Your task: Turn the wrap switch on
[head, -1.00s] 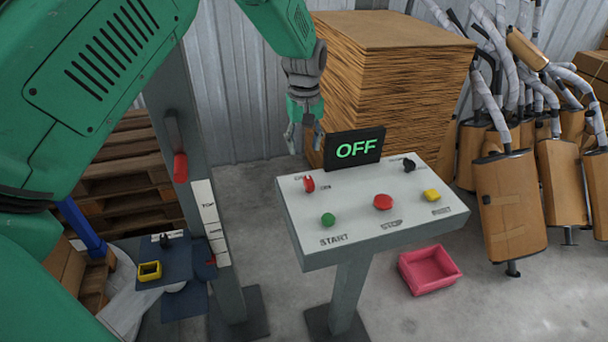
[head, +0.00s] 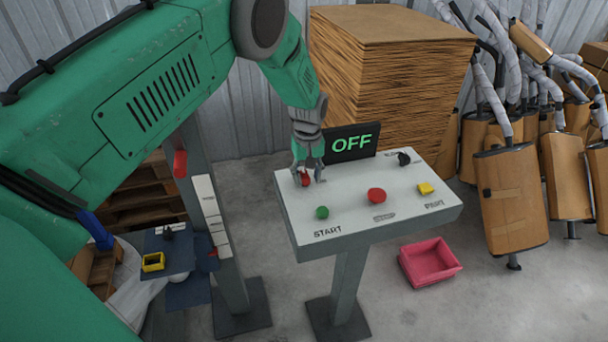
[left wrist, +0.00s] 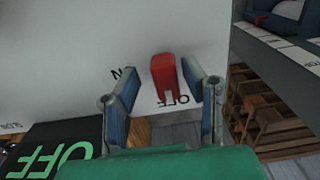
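A red switch (head: 305,179) stands on the upper left of the white control panel (head: 350,208). It also shows in the left wrist view (left wrist: 164,76), with an OFF label beside its lower end and a partly hidden label on its left. My left gripper (head: 308,176) is down at the panel, with its fingers on either side of the switch. In the left wrist view, gaps show between the switch and both fingers, so the gripper (left wrist: 160,82) is open. The display (head: 351,143) behind the panel reads OFF in green. My right gripper is not in view.
The panel also carries a green START button (head: 322,212), a red button (head: 377,195), a yellow button (head: 426,188) and a black knob (head: 404,158). The display stands close to the gripper's right. A pink bin (head: 430,263) lies on the floor, and stacked cardboard (head: 390,75) stands behind.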

